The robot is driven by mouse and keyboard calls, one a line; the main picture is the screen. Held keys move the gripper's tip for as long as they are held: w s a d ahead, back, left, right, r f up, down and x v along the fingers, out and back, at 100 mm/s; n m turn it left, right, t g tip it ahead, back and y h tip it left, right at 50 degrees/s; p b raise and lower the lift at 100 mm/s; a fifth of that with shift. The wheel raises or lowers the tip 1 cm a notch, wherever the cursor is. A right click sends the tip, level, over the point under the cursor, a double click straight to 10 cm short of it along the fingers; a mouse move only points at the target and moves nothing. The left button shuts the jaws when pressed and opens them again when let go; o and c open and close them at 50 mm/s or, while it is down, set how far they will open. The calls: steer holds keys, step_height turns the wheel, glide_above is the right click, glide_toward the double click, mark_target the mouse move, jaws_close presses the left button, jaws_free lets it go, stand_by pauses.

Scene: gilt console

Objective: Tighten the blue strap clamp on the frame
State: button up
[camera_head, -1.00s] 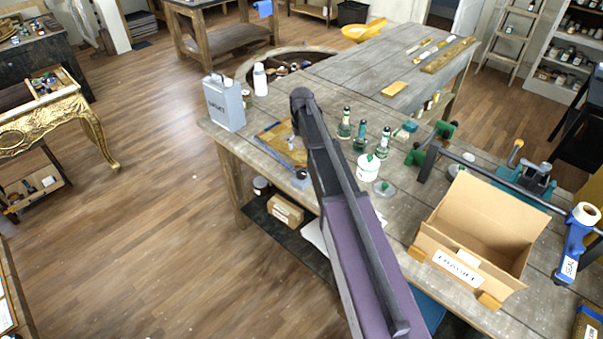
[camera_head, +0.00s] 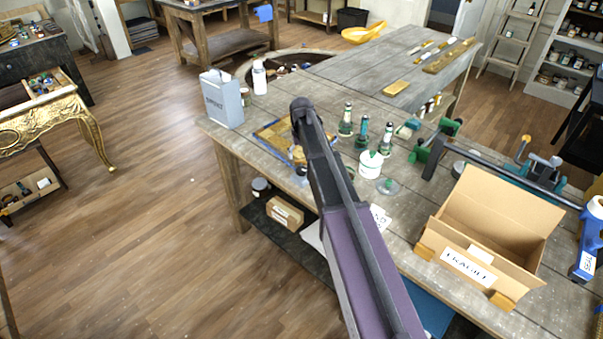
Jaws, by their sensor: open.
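A flat gold-brown frame (camera_head: 273,132) lies on the grey wooden workbench near its left edge. A thin blue band shows along its edge, probably the strap. A small pale grey-blue piece (camera_head: 299,178) sits at the frame's near corner, beside my arm; I cannot tell if it is the clamp's tightener. My dark and purple arm reaches up from the bottom of the picture and covers the frame's right part. My gripper is not seen; the arm hides whatever is behind it.
A grey can (camera_head: 222,100) and white bottle (camera_head: 259,78) stand left of the frame. An open cardboard box (camera_head: 490,225), bar clamp (camera_head: 500,178) and blue tape dispenser (camera_head: 588,245) fill the bench's right side.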

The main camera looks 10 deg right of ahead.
mark_target(301, 169)
steer(key=shift+f+b, duration=3.05)
steer(key=shift+f, duration=0.25)
steer(key=c, duration=1.1)
